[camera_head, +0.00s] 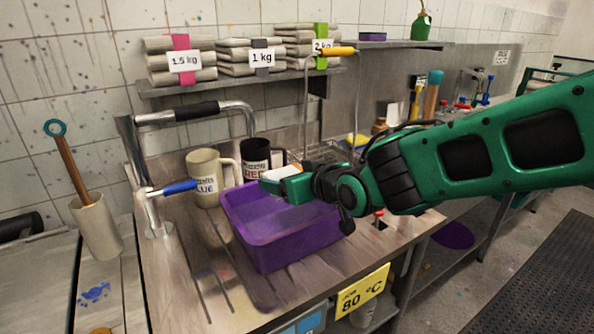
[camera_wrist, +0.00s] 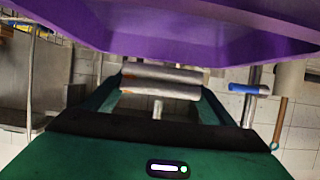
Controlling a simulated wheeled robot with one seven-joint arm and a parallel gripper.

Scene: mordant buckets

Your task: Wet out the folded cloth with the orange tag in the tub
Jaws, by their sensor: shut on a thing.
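My gripper (camera_head: 286,186) is shut on a pale folded cloth (camera_head: 281,173). The cloth also shows between the fingers in the wrist view (camera_wrist: 160,82). The tub's wall fills the top of the wrist view (camera_wrist: 190,35). I cannot tell whether water is in it.
A cream mug (camera_head: 205,178) and a black mug (camera_head: 255,155) stand behind the tub. A tap with a blue lever (camera_head: 180,188) is left of it. Folded cloths with pink (camera_head: 180,42), grey and green tags lie on the shelf above. An 80 °C sign (camera_head: 362,290) hangs in front.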

